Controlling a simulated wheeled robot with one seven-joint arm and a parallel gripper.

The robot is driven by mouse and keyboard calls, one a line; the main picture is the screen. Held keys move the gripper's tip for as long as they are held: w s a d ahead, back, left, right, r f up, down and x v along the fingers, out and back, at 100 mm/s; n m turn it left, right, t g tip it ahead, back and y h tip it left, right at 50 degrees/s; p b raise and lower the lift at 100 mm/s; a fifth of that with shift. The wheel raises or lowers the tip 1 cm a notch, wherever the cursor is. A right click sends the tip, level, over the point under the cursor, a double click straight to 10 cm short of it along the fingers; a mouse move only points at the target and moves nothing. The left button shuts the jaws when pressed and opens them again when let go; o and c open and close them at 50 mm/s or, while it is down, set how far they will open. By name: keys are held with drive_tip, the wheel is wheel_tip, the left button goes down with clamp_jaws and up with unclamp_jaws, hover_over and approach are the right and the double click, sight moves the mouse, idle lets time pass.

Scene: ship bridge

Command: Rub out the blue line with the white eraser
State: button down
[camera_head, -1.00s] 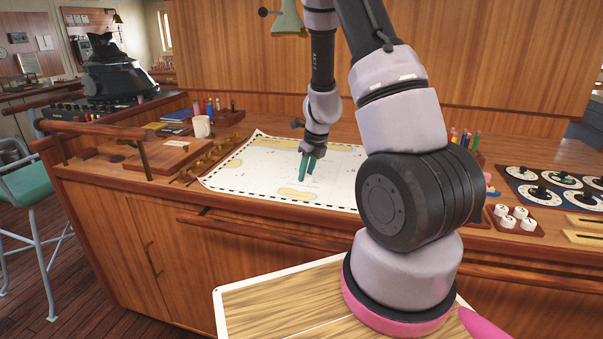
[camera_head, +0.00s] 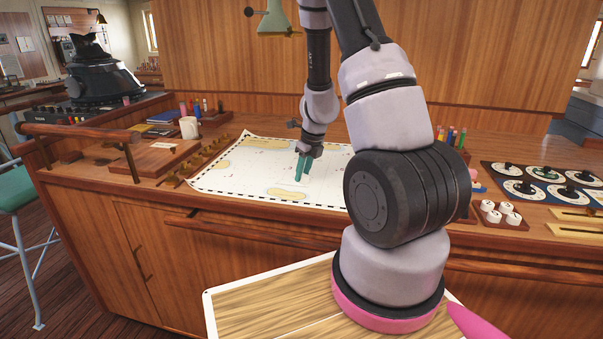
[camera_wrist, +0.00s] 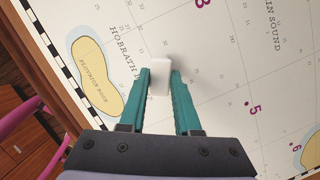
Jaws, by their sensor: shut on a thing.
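My gripper (camera_wrist: 160,84) is shut on a white eraser (camera_wrist: 159,72), a small block sticking out between the teal fingertips. In the head view my gripper (camera_head: 303,168) is low over the nautical chart (camera_head: 235,178), and the fingers hide the eraser there. The wrist view also shows the chart (camera_wrist: 215,90) under the eraser, with printed numbers and lettering. I cannot tell whether the eraser touches the paper. No blue line can be made out in either view; the arm, fingers and eraser cover part of the chart.
The chart lies on a wooden counter (camera_head: 250,222) with a front rail. A white mug (camera_head: 189,128) and brass tools (camera_head: 205,160) stand to its left. Coloured pens (camera_head: 452,137), white knobs (camera_head: 500,212) and a dial panel (camera_head: 540,183) are to the right. A green lamp (camera_head: 278,20) hangs above.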

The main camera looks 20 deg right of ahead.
drive_tip(key=shift+s+d, duration=0.25)
drive_tip(key=shift+d, duration=0.25)
drive_tip(key=shift+s+d, duration=0.2)
drive_tip(key=shift+d, duration=0.25)
drive_tip(key=shift+w+a, duration=0.25)
drive_tip(key=shift+a, duration=0.3)
drive_tip(key=shift+w+a, duration=0.2)
drive_tip(key=shift+a, duration=0.35)
drive_tip(key=shift+w+a, duration=0.25)
drive_tip(key=shift+a, duration=0.3)
drive_tip(key=shift+w+a, duration=0.25)
drive_tip(key=shift+a, duration=0.25)
drive_tip(key=shift+w+a, duration=0.25)
drive_tip(key=shift+a, duration=0.25)
drive_tip(key=shift+w+a, duration=0.25)
drive_tip(key=shift+a, duration=0.25)
drive_tip(key=shift+a, duration=0.15)
